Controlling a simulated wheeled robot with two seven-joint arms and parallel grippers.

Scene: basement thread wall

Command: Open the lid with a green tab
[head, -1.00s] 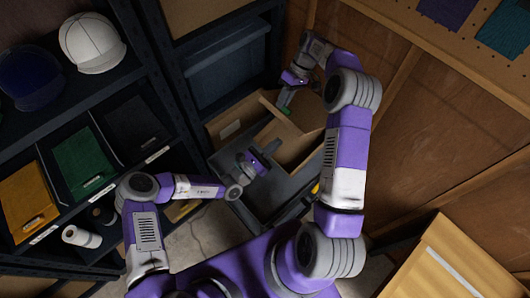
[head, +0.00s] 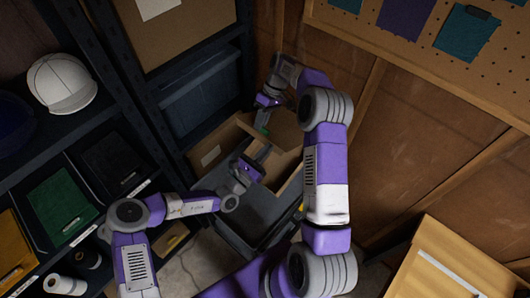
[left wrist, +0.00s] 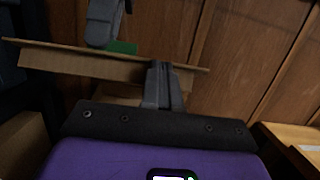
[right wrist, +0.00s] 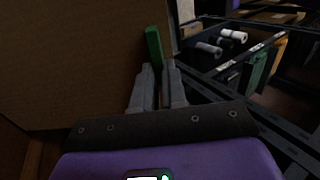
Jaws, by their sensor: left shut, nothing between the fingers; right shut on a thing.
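A brown cardboard box (head: 212,154) stands open-topped in the corner. Its lid (head: 286,128) has a small green tab (head: 264,131) at one edge. My right gripper (head: 262,124) is shut on the green tab. In the right wrist view the tab (right wrist: 154,46) stands at the fingertips (right wrist: 157,72), and the lid (right wrist: 75,60) fills the left side, tilted up. My left gripper (head: 265,153) is shut and empty at the box opening, below the right one. In the left wrist view its fingers (left wrist: 161,72) overlap the lid's edge (left wrist: 60,60); contact cannot be told.
A dark shelf on the left holds a white cap (head: 62,82) and a green folder (head: 62,205). A blue bin (head: 200,100) sits behind the box. A wooden wall (head: 410,120) closes the right side. A light wooden piece (head: 460,265) stands at lower right.

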